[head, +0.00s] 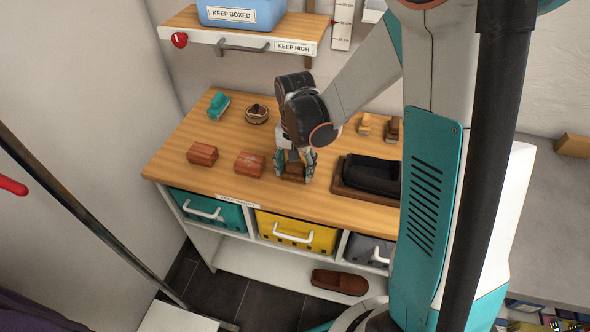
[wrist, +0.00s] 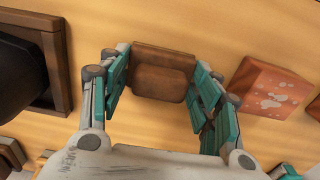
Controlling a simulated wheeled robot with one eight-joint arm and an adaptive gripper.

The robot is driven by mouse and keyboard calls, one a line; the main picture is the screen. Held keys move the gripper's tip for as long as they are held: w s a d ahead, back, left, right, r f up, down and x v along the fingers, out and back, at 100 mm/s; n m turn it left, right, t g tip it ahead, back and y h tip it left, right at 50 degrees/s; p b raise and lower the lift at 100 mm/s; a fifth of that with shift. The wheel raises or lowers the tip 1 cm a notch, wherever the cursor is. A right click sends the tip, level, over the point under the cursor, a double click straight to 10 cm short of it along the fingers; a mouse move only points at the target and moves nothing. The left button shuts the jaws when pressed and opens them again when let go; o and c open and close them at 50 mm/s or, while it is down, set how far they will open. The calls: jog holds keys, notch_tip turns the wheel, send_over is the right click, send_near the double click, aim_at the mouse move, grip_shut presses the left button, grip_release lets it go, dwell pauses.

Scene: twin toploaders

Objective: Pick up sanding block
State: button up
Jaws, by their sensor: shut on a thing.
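A brown two-tier block (head: 292,178), which looks like the sanding block, is at the front middle of the wooden worktop. My gripper (head: 294,166) points down over it, one finger on each side. In the wrist view the block (wrist: 163,83) lies between the teal finger pads of my gripper (wrist: 161,75), which is shut on it. The block is level and at or very near the worktop; I cannot tell whether it touches. The fingers partly hide it in the head view.
A reddish block (head: 249,164) stands close left, with another (head: 202,154) beyond it. A dark brown tray (head: 350,188) with a black item is close right. A teal-handled brush (head: 218,104) and a round brush (head: 257,115) stand behind. A shelf (head: 240,39) hangs above the back.

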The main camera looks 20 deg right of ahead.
aim_at(295, 163)
jog(key=shift+r, duration=0.15)
notch_tip(295, 163, up, 20)
jog(key=p, duration=0.6)
jog(key=shift+p, duration=0.35)
